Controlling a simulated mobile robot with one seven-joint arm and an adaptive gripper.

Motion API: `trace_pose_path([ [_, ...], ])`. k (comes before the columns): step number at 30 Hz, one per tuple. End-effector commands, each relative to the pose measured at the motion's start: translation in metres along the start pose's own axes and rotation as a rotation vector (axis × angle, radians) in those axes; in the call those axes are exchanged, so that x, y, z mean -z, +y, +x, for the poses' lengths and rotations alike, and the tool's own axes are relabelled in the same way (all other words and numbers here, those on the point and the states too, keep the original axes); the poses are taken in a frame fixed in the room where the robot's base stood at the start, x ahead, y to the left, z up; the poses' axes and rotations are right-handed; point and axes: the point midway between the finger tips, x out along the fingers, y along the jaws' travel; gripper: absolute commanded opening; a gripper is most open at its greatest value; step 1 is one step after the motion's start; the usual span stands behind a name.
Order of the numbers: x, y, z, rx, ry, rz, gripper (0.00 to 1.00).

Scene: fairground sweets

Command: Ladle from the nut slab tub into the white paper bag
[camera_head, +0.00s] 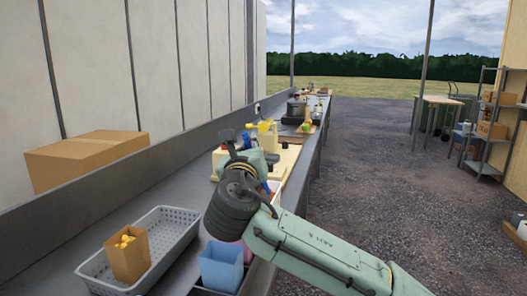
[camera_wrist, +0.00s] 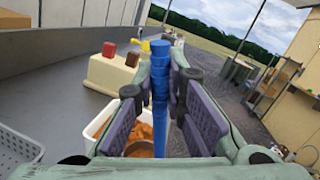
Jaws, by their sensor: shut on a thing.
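My gripper (camera_wrist: 160,85) is shut on the blue handle (camera_wrist: 160,65) of the ladle, seen in the wrist view, with a purple pad on each side. The handle stands nearly upright in that view. Below and left of it is a white tub (camera_wrist: 97,122) with orange-brown contents; I take it for the nut slab tub. A round brown shape (camera_wrist: 140,149) shows low in the tub, partly hidden by the finger; I cannot tell if it is the ladle's bowl. In the head view my arm covers most of this spot. I cannot make out a white paper bag.
A grey perforated basket (camera_head: 190,222) holds a brown paper bag (camera_head: 127,262) with yellow pieces. A blue container (camera_head: 222,268) stands to its right, near a pink item. A cream block with red and brown knobs (camera_wrist: 113,75) stands beyond the tub. A cardboard box (camera_head: 85,155) sits at left.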

Motion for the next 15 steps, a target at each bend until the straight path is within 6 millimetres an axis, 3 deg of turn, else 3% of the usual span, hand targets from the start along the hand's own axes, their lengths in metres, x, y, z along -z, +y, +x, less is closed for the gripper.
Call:
trace_pose_path([
  [9, -0.011, 0.042, -0.015, 0.0, -0.119, -0.348, 0.0],
  [15, 0.008, 0.066, -0.023, 0.001, -0.179, -0.53, 0.0],
])
